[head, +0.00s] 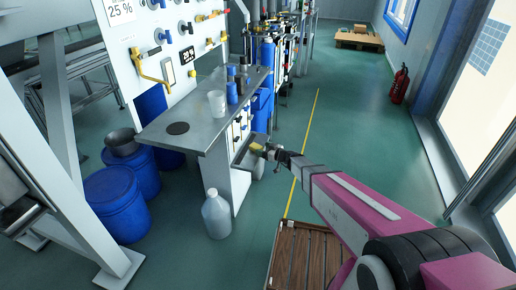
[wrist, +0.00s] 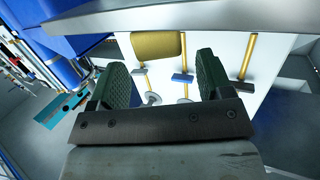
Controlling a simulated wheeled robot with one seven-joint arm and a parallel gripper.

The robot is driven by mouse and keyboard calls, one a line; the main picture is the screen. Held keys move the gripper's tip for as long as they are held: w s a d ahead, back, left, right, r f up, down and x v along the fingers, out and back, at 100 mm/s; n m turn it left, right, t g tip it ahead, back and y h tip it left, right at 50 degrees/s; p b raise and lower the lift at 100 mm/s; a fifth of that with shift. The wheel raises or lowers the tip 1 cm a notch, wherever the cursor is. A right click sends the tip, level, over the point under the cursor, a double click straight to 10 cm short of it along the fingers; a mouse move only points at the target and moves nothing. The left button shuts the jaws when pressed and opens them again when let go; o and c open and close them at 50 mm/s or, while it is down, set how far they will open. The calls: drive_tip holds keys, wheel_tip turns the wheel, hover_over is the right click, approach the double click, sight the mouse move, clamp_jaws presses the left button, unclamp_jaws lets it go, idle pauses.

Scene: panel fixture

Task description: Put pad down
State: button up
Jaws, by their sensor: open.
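A yellow-olive pad (wrist: 157,45) shows in the wrist view just beyond my fingertips, in front of a white panel (wrist: 215,50) with yellow rods. My gripper (wrist: 162,64) is open, its two green ribbed fingers spread apart with nothing visibly clamped between them. In the head view, my gripper (head: 268,151) is beside the right end of the white bench, below the level of the grey top. A small yellow piece (head: 257,147) at its tip looks like the same pad. I cannot tell whether the pad touches the panel or what supports it.
The grey bench top (head: 200,115) holds a white beaker (head: 217,103), blue bottles and a flat dark disc (head: 177,128). A clear jug (head: 216,214) and blue drums (head: 117,200) stand on the floor. A slatted wooden item (head: 300,255) lies below my arm.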

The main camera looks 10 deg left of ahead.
drive_tip(key=s+d+r+m+g+h, duration=0.2)
drive_tip(key=s+d, duration=0.5)
drive_tip(key=d, duration=0.6)
drive_tip(key=s+d+r+m+g+h, duration=0.3)
drive_tip(key=s+d+m+h, duration=0.3)
drive_tip(key=d, duration=0.7)
drive_tip(key=s+d+r+m+g+h, duration=0.2)
drive_tip(key=s+d+h, duration=0.4)
drive_tip(key=s+d, duration=0.3)
drive_tip(key=d+r+m, duration=0.1)
drive_tip(key=d+m, duration=0.1)
drive_tip(key=d, duration=0.2)
drive_tip(key=shift+s+d+r+m, duration=0.15)
drive_tip(key=shift+d+r+m, duration=0.15)
